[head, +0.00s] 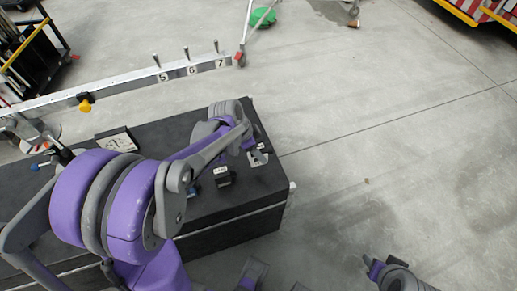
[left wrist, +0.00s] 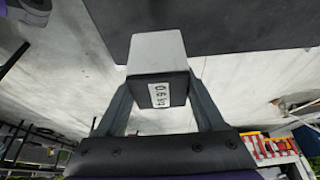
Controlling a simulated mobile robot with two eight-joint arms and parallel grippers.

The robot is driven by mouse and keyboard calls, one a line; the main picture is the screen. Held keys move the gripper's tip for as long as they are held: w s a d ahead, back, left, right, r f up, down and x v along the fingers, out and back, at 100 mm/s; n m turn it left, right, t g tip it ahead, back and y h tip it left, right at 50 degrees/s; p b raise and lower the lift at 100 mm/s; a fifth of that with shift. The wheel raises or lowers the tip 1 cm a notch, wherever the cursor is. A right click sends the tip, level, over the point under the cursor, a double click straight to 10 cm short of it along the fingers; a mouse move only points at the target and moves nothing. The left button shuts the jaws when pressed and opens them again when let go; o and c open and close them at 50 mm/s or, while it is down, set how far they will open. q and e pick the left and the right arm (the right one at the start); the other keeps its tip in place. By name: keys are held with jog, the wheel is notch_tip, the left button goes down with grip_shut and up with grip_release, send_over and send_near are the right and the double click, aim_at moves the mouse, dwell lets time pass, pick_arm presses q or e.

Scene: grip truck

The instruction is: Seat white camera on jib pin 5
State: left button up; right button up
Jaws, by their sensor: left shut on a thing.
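My left gripper (head: 250,146) is over the right end of the black case. In the left wrist view my left gripper (left wrist: 160,105) is shut on a block-shaped thing, the white camera (left wrist: 157,48), with a pale grey-white upper face and a dark face bearing a "0.6 kg" label. In the head view the white camera (head: 259,157) is partly hidden by the gripper. Jib pin 5 (head: 160,65) stands upright and bare on the pale jib beam (head: 125,80), above its number 5. My right gripper (head: 375,265) is at the lower right, its jaw opening unclear.
Pins 6 (head: 187,57) and 7 (head: 217,50) stand bare on the beam. The black case (head: 235,212) holds a dark labelled block (head: 223,179), a small blue thing (head: 194,191) and a pale card (head: 117,141). An orange-yellow knob (head: 85,106) hangs under the beam. Floor at right is clear.

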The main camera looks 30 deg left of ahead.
pick_arm(q)
jog(key=shift+r, duration=0.1)
jog(key=shift+r+p, duration=2.85)
jog(key=shift+r, duration=0.85)
